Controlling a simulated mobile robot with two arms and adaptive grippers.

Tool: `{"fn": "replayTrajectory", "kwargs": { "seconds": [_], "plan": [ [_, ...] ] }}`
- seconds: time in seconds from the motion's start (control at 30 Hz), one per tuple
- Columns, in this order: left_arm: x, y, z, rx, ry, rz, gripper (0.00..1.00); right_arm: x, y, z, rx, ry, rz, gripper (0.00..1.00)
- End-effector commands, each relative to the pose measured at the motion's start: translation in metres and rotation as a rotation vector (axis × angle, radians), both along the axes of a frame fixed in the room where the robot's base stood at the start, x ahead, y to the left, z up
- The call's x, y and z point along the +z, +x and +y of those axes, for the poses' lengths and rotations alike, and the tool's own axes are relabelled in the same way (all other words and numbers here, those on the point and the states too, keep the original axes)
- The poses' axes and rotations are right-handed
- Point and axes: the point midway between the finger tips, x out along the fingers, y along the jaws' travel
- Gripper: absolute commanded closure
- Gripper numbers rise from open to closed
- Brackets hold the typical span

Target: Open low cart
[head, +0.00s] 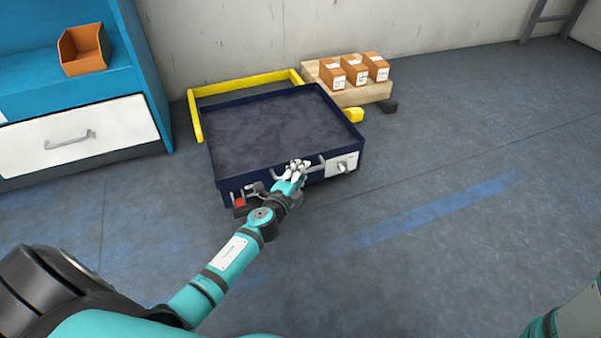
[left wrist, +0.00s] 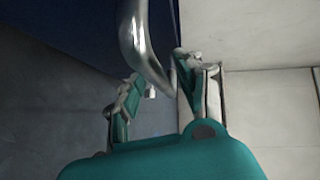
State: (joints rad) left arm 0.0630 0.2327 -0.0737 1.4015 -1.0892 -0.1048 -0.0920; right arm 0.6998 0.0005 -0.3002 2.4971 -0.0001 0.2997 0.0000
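The low cart (head: 275,125) is a dark blue, shallow box on the floor with a flat grey top and a yellow rail (head: 240,84) behind it. A metal handle (head: 318,167) is on its front side, left of a white panel (head: 335,169). My left gripper (head: 298,167) is at this handle and partly hides it. In the left wrist view, the shiny curved handle (left wrist: 143,42) runs between the spread fingers of the left gripper (left wrist: 158,72). I cannot tell whether a finger touches it. My right gripper is out of view.
A wooden pallet (head: 355,94) with orange-brown boxes (head: 354,72) stands behind the cart to the right. A blue cabinet (head: 125,55) with a white drawer (head: 80,137) and an orange bin (head: 84,50) is at the left. The floor in front is clear.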

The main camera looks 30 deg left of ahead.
Motion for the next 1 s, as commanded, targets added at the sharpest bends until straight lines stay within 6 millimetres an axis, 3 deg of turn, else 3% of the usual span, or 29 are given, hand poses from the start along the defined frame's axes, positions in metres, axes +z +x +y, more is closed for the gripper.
{"fn": "replayTrajectory", "kwargs": {
  "seconds": [0.27, 0.7, 1.0],
  "plan": [
    [0.002, -0.003, 0.0, -0.002, 0.0, -0.003, 0.64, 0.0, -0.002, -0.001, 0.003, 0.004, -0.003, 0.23],
    [0.01, -0.066, -0.005, -0.001, -0.001, 0.0, 0.64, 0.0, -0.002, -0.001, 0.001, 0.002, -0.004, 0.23],
    [0.012, -0.074, -0.005, 0.0, -0.001, -0.002, 0.64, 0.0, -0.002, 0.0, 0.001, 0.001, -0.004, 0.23]
  ]
}}
